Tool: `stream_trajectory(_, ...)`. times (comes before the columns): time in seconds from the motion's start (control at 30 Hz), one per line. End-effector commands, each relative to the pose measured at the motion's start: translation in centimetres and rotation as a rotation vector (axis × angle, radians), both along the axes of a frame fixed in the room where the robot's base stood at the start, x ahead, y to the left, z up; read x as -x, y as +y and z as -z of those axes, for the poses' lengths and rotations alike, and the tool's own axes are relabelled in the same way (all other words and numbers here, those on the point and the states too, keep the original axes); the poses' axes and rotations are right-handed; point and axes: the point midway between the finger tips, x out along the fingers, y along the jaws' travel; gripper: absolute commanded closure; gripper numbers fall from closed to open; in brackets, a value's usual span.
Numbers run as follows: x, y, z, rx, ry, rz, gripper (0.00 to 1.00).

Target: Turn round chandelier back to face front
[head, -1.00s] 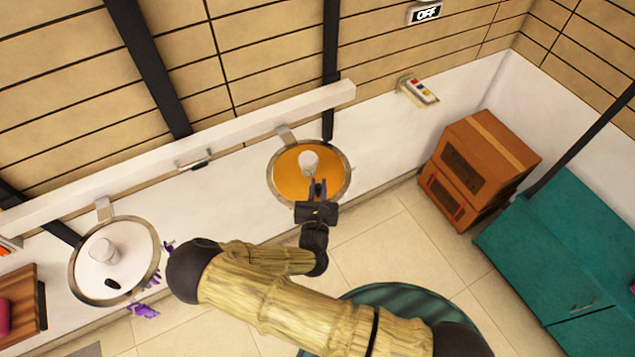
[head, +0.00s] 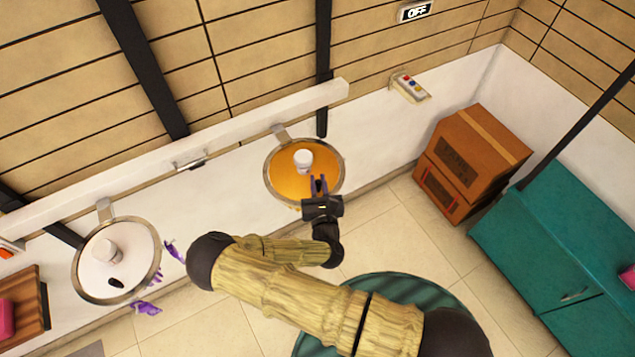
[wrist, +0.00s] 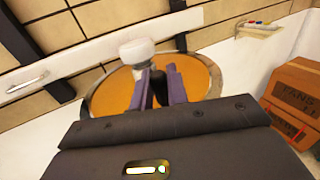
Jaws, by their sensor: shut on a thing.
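A round chandelier with an orange face (head: 283,184), a metal rim and a white cylinder (head: 303,160) hangs by a bracket from the white beam. My gripper (head: 318,182) is at the lower right part of this orange face. The wrist view shows the orange face (wrist: 205,78) behind my purple fingers (wrist: 158,82), which are shut on a small black knob (wrist: 159,92). A second round chandelier (head: 92,262), with a white face, a white cylinder and a black knob (head: 116,283), hangs at the left. My fingers partly hide the orange face.
The white beam (head: 230,128) runs along the wall above both chandeliers. A small panel with coloured buttons (head: 410,87) and an OFF sign (head: 415,11) are at the upper right. Brown boxes (head: 470,160) and a teal cabinet (head: 560,245) stand at the right. Purple objects (head: 147,307) are near the white-faced chandelier.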

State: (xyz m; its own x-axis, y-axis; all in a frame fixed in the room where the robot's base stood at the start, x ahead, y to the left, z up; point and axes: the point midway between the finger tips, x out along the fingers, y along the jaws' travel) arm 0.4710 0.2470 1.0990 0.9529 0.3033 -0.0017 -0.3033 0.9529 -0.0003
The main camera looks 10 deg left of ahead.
Motion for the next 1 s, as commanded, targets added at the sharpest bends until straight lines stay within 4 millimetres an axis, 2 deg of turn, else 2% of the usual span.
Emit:
stream_trajectory(0.03, -0.1, 0.0, -0.2, -0.002, -0.005, 0.001, 0.78)
stream_trajectory(0.1, -0.1, 0.0, -0.1, -0.002, -0.005, 0.001, 0.65)
stream_trajectory(0.4, 0.1, 0.0, -0.1, -0.001, -0.002, 0.000, 0.65)
stream_trajectory(0.57, 1.1, -0.3, -0.2, 0.000, -0.001, -0.001, 0.65)
stream_trajectory(0.77, 4.2, -1.3, -0.3, 0.002, 0.000, 0.000, 0.65)
stream_trajectory(1.0, 8.9, -2.8, 0.0, 0.003, 0.000, -0.002, 0.65)
